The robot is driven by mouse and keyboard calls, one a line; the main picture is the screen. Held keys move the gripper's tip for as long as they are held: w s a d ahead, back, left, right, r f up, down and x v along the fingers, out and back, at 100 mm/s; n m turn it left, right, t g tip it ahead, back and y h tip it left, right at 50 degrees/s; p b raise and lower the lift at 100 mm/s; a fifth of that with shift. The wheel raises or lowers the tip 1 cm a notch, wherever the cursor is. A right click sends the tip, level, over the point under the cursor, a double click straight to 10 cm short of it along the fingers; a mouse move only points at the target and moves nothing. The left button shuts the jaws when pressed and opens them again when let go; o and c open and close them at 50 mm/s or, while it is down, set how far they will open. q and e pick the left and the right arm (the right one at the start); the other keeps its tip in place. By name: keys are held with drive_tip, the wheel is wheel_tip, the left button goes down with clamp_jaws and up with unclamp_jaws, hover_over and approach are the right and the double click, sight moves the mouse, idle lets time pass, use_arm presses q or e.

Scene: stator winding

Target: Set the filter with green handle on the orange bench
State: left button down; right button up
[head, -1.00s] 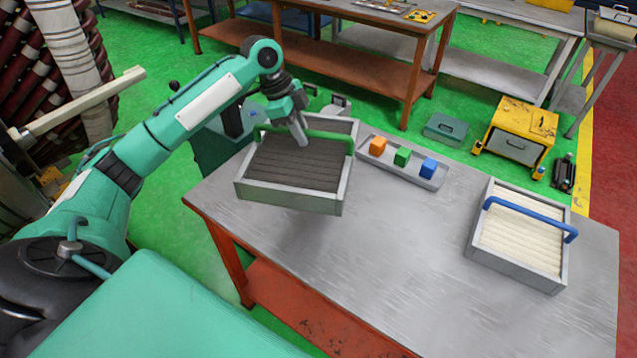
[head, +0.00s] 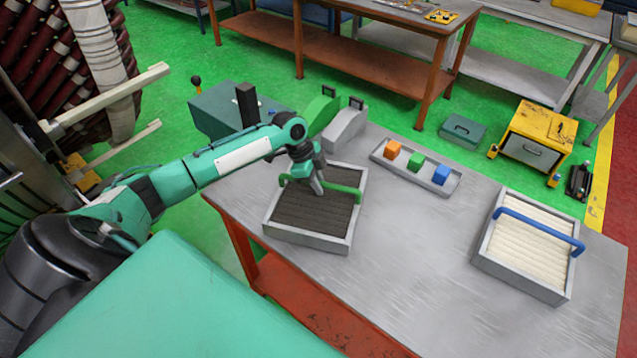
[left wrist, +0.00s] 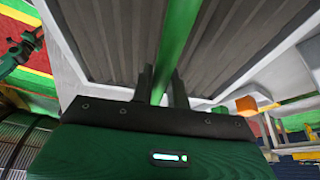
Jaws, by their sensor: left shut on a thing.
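The filter with green handle is a grey-framed tray with dark pleats (head: 312,213), in the head view at the left end of the near bench (head: 405,265), which has a grey top and orange-red legs. It looks level and on or just above the top; a small gap cannot be ruled out. My left gripper (head: 318,187) comes down from above and is shut on the middle of the green handle (head: 345,189). In the left wrist view the handle (left wrist: 179,40) runs between the two fingers (left wrist: 160,88), with pleats (left wrist: 110,40) on both sides.
A filter with blue handle (head: 525,250) stands at the bench's right end. A tray (head: 412,177) with orange, green and blue cubes lies along the back edge. A grey and green machine (head: 343,128) stands behind the held filter. The bench's middle front is clear.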

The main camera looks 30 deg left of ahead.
use_arm(q)
drive_tip(key=shift+f, duration=0.5)
drive_tip(key=c, duration=1.4)
unclamp_jaws()
drive_tip(key=shift+o, duration=0.2)
drive_tip(key=b+v, duration=0.4)
drive_tip(key=v, duration=0.6)
drive_tip(key=shift+a+r, duration=0.15)
drive_tip(key=shift+r, duration=0.2)
drive_tip(key=shift+s+a+r, duration=0.15)
drive_tip(key=shift+a+r, duration=0.05)
drive_tip(key=shift+r, duration=0.45)
drive_tip(key=shift+f, duration=0.1)
